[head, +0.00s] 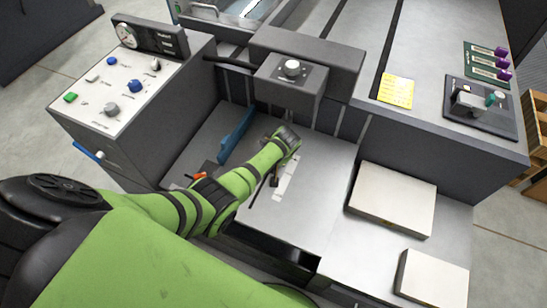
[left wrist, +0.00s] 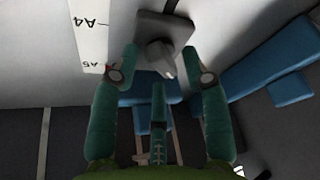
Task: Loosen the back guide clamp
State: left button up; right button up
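In the left wrist view, a grey clamp knob (left wrist: 160,54) sits on a dark plate (left wrist: 176,27) beside the white A4/A5 size scale (left wrist: 92,30). I take this knob for the back guide clamp. My left gripper (left wrist: 161,66) is open, with its green fingers apart around the near side of the knob. I cannot tell whether any finger touches it. A blue guide bar (left wrist: 272,58) lies to the right. In the head view, my left gripper (head: 284,146) is over the grey bed, beside the scale strip (head: 286,178); its fingertips are hidden. My right gripper is not in view.
A blue side guide (head: 235,136) stands left of my arm, with an orange-tipped part (head: 199,176) close to the forearm. The dark press head (head: 290,86) with a knob overhangs the back of the bed. Paper stacks (head: 393,198) lie at the right; a control panel (head: 115,86) is at the left.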

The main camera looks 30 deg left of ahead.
pick_arm(q)
jog(key=shift+r, duration=0.1)
jog(key=v, duration=1.2)
dwell(0.5)
